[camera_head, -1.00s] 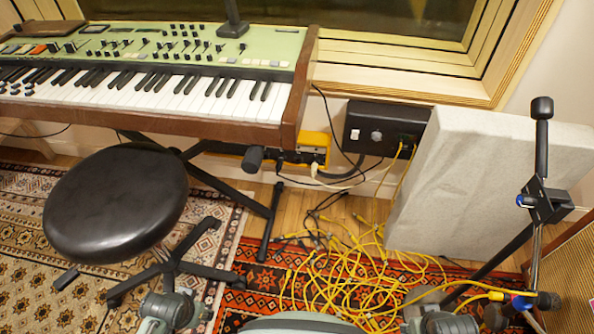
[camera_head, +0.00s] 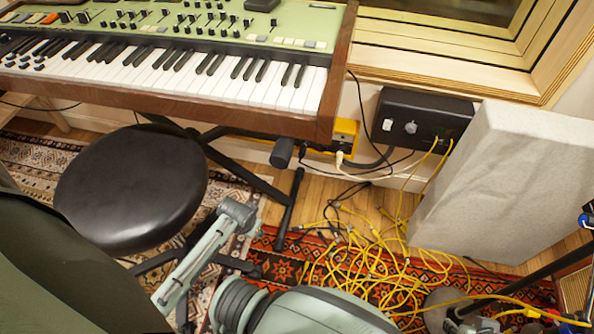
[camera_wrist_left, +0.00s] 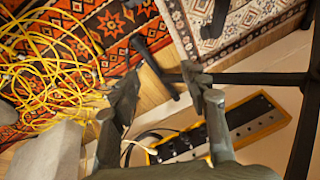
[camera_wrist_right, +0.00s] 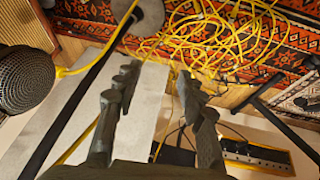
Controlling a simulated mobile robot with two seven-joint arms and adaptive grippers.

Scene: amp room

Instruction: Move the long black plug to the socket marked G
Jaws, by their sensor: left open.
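A yellow-edged power strip (camera_head: 346,132) lies low against the wall under the keyboard's right end. It also shows in the left wrist view (camera_wrist_left: 245,120), with dark plugs or sockets (camera_wrist_left: 180,145) along its left part, and in the right wrist view (camera_wrist_right: 255,158). I cannot tell which is the long black plug, and no letter G is readable. A black wall box (camera_head: 424,120) has plugs and yellow cables in it. My left gripper (camera_wrist_left: 162,82) is open and empty, above the floor near the strip. My right gripper (camera_wrist_right: 157,78) is open and empty, over the grey panel's side.
A black stool (camera_head: 130,195) stands before the green keyboard (camera_head: 190,80). A dark stand leg crosses beside the strip. Tangled yellow cables (camera_head: 375,260) cover the rug. A grey panel (camera_head: 510,180) leans right of the wall box. A microphone (camera_wrist_right: 25,80) is close in the right wrist view.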

